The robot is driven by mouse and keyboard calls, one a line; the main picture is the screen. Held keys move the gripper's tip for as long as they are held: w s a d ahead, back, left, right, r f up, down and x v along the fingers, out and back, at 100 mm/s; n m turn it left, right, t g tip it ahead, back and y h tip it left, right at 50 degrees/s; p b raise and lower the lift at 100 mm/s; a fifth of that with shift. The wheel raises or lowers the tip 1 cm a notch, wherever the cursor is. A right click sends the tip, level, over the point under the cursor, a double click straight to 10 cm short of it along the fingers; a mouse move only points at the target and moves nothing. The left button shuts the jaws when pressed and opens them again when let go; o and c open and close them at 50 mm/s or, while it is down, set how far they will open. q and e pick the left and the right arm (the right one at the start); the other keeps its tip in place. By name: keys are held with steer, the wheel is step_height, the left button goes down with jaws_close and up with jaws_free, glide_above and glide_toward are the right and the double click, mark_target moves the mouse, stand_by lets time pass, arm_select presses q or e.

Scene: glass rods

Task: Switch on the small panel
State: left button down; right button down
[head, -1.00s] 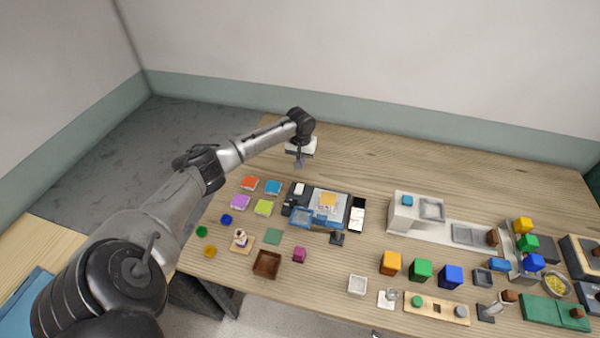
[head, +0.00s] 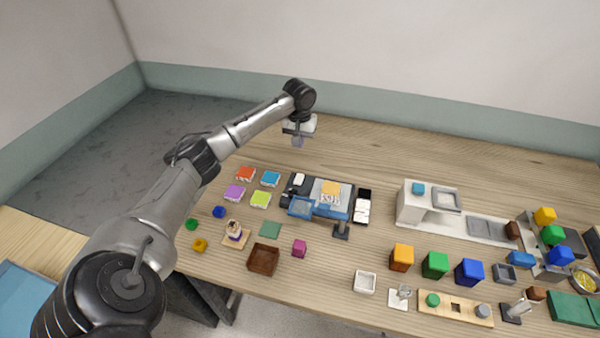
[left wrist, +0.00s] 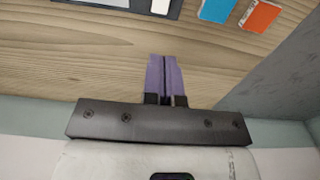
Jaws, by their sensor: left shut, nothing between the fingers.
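A dark flat device (head: 346,216) stands near the table's middle, with a blue part (head: 301,207), a yellow-topped block (head: 330,188) and a small white piece (head: 299,179) at its back left corner. I cannot tell for sure which part is the small panel or its switch. My left gripper (head: 298,143) is shut and empty, above the bare wood behind the device, apart from it. In the left wrist view its closed purple-grey fingers (left wrist: 165,65) point toward the device's dark edge (left wrist: 120,8) and the white piece (left wrist: 160,6). My right gripper is out of view.
Red (head: 246,174), blue (head: 271,179), purple (head: 234,192) and green (head: 260,199) tiles lie left of the device. A black-and-white piece (head: 363,206) stands at its right. Cubes, trays and a white unit (head: 411,203) fill the right. The table's back is clear.

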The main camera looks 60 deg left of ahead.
arm_select(q)
steer(key=shift+f, duration=0.15)
glide_toward(300, 175)
step_height(300, 175, down, 7)
steer(key=shift+f+b, duration=0.2)
steer(key=shift+b, duration=0.15)
stand_by(0.4)
stand_by(0.3)
